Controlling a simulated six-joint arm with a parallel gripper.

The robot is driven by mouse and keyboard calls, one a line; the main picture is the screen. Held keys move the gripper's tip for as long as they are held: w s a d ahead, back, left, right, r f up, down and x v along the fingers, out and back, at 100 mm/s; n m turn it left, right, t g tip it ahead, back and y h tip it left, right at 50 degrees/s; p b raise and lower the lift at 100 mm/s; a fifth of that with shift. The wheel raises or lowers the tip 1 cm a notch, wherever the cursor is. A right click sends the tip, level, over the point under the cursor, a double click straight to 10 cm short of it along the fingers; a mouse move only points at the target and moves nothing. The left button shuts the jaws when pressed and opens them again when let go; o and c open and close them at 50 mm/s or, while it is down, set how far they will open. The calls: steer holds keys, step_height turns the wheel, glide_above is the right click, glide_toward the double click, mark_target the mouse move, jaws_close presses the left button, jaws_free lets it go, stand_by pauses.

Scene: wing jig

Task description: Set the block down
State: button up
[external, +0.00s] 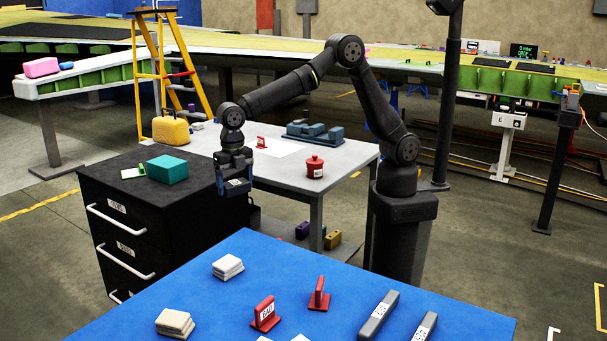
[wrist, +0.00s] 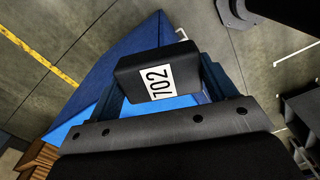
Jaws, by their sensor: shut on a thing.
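A dark block with a white "702" label (wrist: 158,72) sits between the fingers of my gripper in the wrist view. In the external view my gripper (external: 234,178) points down, shut on the block (external: 238,186), which is small and mostly hidden by the fingers. The gripper hangs in the air near the right edge of the black drawer cabinet (external: 145,235), behind the blue table (external: 215,310). The blue surface (wrist: 95,95) also shows beyond the block in the wrist view, with grey floor around it.
The cabinet top holds a teal box (external: 167,169) and a green-edged card (external: 133,173). The blue table bears white pad stacks (external: 228,267), red stands (external: 265,313) and grey bars (external: 378,314). A grey table behind carries a red pot (external: 314,167) and a blue-grey fixture (external: 313,132).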

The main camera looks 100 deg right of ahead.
steer(key=s+d+f+m, duration=0.1)
steer(key=s+d+m, duration=0.15)
steer(key=d, duration=1.05)
steer(key=s+d+m, duration=0.2)
steer(key=s+d, duration=0.2)
steer(key=d, duration=0.9)
steer(key=s+d+f+m, duration=0.1)
steer(key=s+d+m, duration=0.2)
steer(key=d, duration=1)
steer(key=s+d+f+m, duration=0.1)
steer(key=s+d+m, duration=0.2)
steer(key=s+d, duration=0.9)
steer(key=s+d+f+m, duration=0.2)
steer(key=s+d+m, duration=0.2)
steer(key=s+d, duration=0.85)
glide_above(290, 166)
steer(key=shift+n, duration=0.25)
steer(key=f, duration=0.6)
steer(key=shift+w+a+f, duration=0.1)
steer(key=shift+a+f, duration=0.05)
steer(key=shift+a, duration=0.1)
steer(key=shift+f, duration=2)
steer(key=shift+f, duration=0.15)
steer(key=o, duration=1.4)
